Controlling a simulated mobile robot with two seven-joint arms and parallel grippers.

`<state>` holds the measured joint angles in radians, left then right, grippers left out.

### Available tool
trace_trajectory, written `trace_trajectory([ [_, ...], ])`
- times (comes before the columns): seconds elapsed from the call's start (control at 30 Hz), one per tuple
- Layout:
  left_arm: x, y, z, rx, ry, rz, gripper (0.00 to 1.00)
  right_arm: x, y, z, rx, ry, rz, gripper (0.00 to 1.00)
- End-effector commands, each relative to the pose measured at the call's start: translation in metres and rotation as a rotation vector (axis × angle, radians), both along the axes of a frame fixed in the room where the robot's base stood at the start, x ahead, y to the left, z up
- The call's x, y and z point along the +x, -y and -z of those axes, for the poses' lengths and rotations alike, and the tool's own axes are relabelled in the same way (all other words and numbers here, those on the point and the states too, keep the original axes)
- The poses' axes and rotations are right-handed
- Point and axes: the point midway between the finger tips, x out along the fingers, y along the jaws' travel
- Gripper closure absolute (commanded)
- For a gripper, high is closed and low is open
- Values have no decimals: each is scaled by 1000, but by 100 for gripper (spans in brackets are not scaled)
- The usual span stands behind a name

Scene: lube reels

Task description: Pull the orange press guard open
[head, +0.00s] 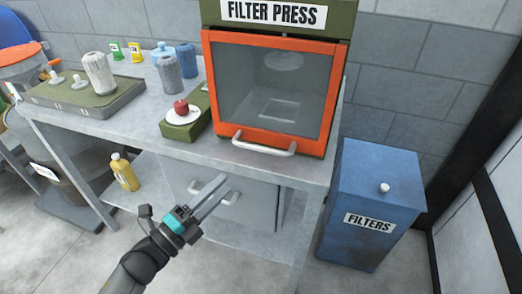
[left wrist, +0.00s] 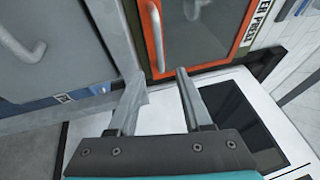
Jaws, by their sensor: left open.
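The orange press guard (head: 207,85) is a square frame around a clear pane on the front of the green filter press (head: 290,18). It looks shut. Its pale bar handle (head: 264,146) runs along its lower edge. In the left wrist view the guard's orange frame (left wrist: 150,60) and handle (left wrist: 156,36) are just beyond the fingertips. My left gripper (head: 227,186) is open and empty, in front of the bench and below the handle, apart from it. Its two fingers also show in the left wrist view (left wrist: 161,77). My right gripper is out of view.
A grey cabinet front with a bar handle (head: 228,197) is under the bench (head: 160,140). A blue filters bin (head: 375,190) stands right of the bench. A red-knobbed item sits on a green block (head: 186,130) left of the press. Bottles and a tray (head: 85,105) are farther left.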

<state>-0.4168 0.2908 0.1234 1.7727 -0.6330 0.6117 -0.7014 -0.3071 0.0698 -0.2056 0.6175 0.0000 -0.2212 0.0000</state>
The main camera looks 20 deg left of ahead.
Motion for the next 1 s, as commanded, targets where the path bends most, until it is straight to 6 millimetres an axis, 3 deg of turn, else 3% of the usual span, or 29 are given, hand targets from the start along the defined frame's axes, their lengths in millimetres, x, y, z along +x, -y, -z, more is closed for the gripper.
trace_trajectory([
  [0.6, 96, 44, -18, -6, -2, -2, 50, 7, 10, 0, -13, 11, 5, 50],
  [0.8, 117, 54, -22, -7, -4, -3, 50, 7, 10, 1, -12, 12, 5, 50],
  [1.0, 126, 58, -23, -5, -4, -2, 50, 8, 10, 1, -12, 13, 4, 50],
])
